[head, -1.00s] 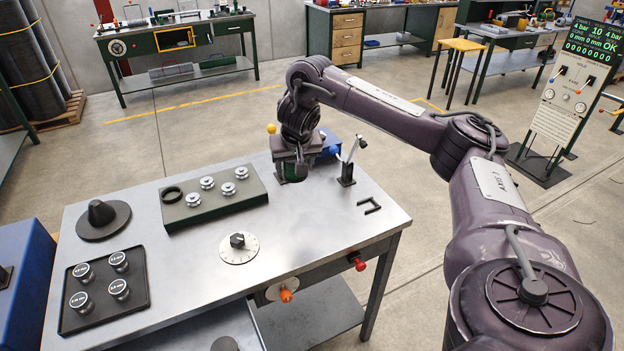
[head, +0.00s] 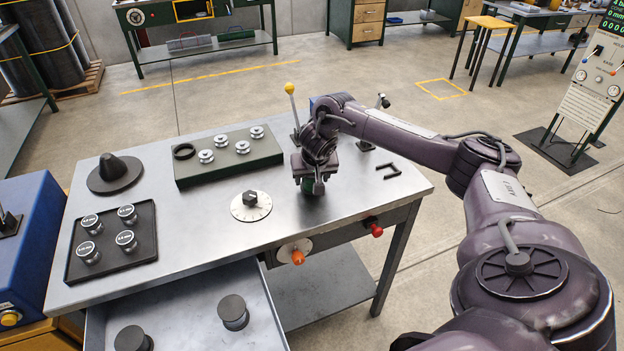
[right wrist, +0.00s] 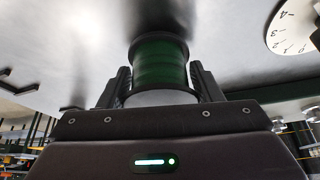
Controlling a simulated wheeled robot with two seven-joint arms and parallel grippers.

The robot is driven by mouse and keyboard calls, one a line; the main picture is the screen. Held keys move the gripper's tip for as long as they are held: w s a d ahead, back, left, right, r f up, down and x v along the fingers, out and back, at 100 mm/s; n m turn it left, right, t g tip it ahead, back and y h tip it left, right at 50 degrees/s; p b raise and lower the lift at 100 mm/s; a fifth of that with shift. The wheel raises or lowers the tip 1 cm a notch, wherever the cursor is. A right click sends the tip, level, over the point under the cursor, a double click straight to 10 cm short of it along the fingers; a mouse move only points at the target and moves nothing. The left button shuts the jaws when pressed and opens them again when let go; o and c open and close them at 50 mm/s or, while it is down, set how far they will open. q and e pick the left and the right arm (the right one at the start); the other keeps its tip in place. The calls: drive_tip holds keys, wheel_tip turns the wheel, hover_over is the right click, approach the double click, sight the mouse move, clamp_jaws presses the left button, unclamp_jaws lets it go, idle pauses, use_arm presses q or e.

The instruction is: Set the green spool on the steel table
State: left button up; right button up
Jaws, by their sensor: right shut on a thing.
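My right gripper (head: 311,184) points down over the right part of the steel table (head: 330,222), to the right of the white dial. It is shut on the green spool (head: 315,189), of which only a small part shows under the gripper. In the right wrist view the spool (right wrist: 160,62) stands upright between the two fingers, its far end close to the grey table surface. I cannot tell whether it touches the table. My left gripper is out of view.
The white dial (head: 250,206), a green block with metal bobbins (head: 228,160), a dark cone (head: 114,174) and a black tray (head: 110,245) lie to the left. Black bracket (head: 388,171) and levers (head: 292,100) are nearby. An open drawer (head: 190,318) sticks out in front.

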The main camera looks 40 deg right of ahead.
drive_tip(key=shift+w+f, duration=0.1)
drive_tip(key=shift+f, duration=0.4)
drive_tip(key=o, duration=1.3)
drive_tip(key=shift+f, duration=0.15)
